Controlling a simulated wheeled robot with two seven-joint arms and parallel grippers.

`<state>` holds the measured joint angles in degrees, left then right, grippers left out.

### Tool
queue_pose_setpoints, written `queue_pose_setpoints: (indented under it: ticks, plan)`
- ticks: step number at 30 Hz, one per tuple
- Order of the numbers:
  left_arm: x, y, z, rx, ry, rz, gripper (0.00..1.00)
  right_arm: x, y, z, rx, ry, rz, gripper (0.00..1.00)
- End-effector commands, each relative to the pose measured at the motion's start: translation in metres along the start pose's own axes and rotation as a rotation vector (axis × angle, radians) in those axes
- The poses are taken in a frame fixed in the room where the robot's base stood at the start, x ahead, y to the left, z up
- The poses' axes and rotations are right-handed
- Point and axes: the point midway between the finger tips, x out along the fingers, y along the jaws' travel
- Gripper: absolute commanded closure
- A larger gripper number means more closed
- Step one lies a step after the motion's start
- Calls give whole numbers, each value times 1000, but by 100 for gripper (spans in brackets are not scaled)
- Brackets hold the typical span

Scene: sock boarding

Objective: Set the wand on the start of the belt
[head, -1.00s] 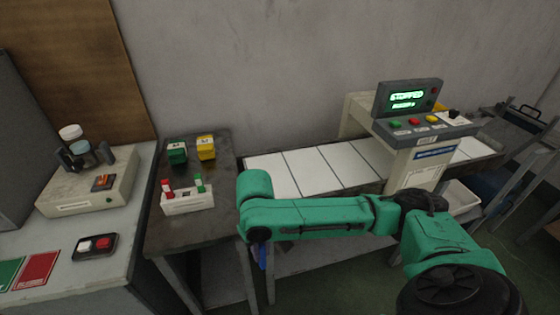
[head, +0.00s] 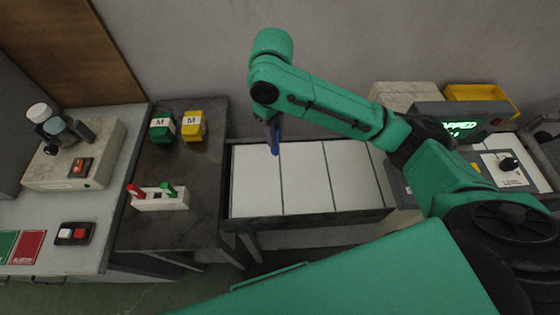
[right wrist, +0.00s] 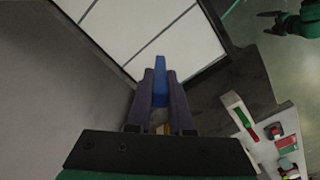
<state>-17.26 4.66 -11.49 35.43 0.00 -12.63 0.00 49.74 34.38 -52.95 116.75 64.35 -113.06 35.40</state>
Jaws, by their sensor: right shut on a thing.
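My right gripper (head: 272,122) is shut on a blue bar, which I take to be the wand (head: 275,138). In the right wrist view the wand (right wrist: 160,82) sits between the two dark fingers (right wrist: 160,100), its tip sticking out beyond them. The belt (head: 310,185) has white panels with dark seams. In the head view the wand hangs over the back of its left-end panels; the gap beneath it is hard to judge. My left gripper (right wrist: 266,23) shows only in the right wrist view, its fingers apart and empty, away from the belt.
A dark table (head: 165,225) left of the belt holds a green box (head: 163,127), a yellow box (head: 193,126) and a white rack (head: 160,200) with red and green pieces. A machine with a lit display (head: 458,129) stands over the belt's right part. A wall runs behind.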

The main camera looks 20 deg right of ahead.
Motion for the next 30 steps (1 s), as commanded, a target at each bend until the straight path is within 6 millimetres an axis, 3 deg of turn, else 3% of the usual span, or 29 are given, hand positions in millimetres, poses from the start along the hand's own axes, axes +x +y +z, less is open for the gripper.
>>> queue_pose_setpoints:
  ticks: [6, 16, 19, 27, 28, 30]
  plan:
    - [-8, -6, 10, -1, -17, -8, 3, 68, 1, 1, 4, -4, 1, 100]
    - [-12, 4, -9, -3, 14, 5, 3, 127, 1, 0, 2, -2, 2, 100]
    - [-12, 4, -9, -2, 13, 5, 3, 136, 1, 0, 1, 1, 3, 100]
    - [-11, 3, -6, -1, 8, 4, 3, 139, 1, 0, 2, 1, 2, 100]
    - [-11, 3, -6, -1, 8, 4, 3, 139, 1, 0, 2, 1, 2, 77]
    - [-11, 2, -5, -1, 7, 4, 3, 139, 1, 0, 2, 1, 2, 51]
